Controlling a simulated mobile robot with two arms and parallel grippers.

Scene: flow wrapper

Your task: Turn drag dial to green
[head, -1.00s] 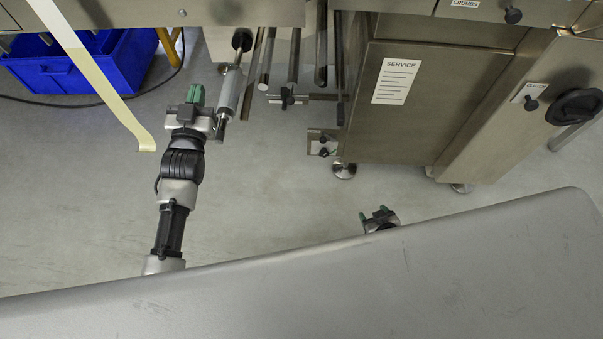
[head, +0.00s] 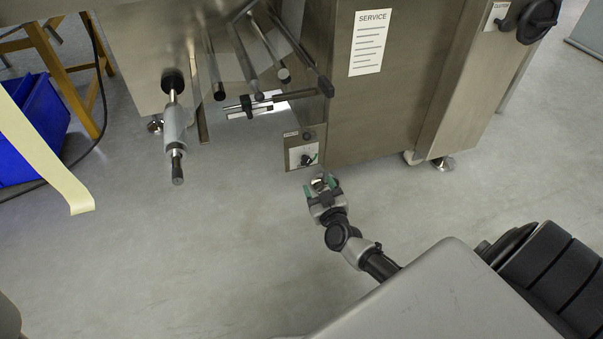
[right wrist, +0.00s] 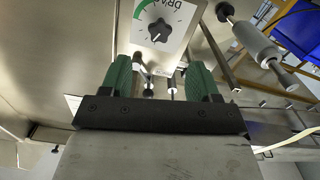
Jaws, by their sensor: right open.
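The drag dial is a small black knob (head: 306,159) on a white plate, low beside the steel cabinet. A green arc (right wrist: 142,8) shows at the plate's upper left. Where the knob points is hard to tell. My right gripper (head: 321,183) is open and empty, just below and in front of the dial and apart from it. Its green fingers (right wrist: 162,78) frame the space under the plate. My left gripper is out of view.
A roller on a shaft (head: 174,128) hangs left of the dial. Several metal bars (head: 260,60) stick out above it. The cabinet (head: 400,90) with a service label stands to the right. A pale film strip (head: 45,150) hangs at left. The floor between is clear.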

